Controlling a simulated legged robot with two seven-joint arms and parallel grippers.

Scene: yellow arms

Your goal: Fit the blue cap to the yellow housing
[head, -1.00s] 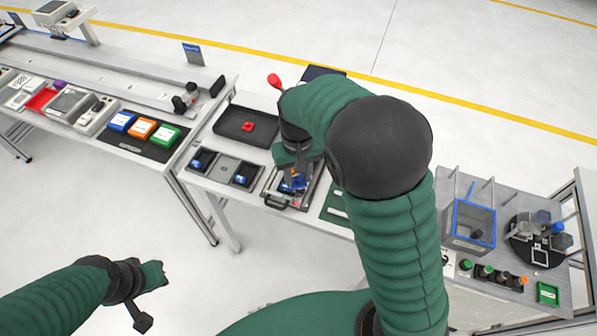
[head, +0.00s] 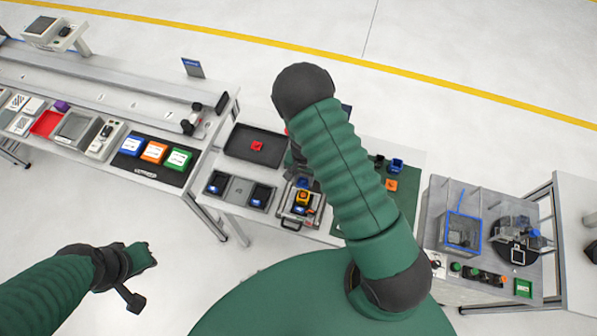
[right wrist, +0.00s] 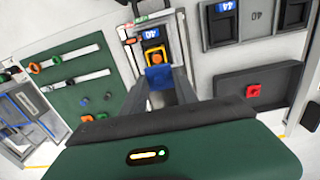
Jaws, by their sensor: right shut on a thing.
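The yellow housing (head: 302,198) sits in a grey fixture (head: 289,221) on the middle table. It also shows in the right wrist view (right wrist: 153,54), just beyond my fingertips. My right gripper (right wrist: 162,80) is shut on the blue cap (right wrist: 158,76), which appears close to the housing. The exact gap between cap and housing cannot be told. In the head view the cap (head: 304,183) shows just behind the housing, and my right arm hides most of the gripper. My left gripper (head: 147,255) hangs away from the tables; its jaws are too small to read.
A dark tray (head: 270,155) with a red part (head: 257,146) lies behind a grey two-pocket tray (head: 240,188) left of the fixture. A green mat (right wrist: 80,85) with several small parts lies on the fixture's other side. A blue-rimmed bin (head: 462,232) stands at the right.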

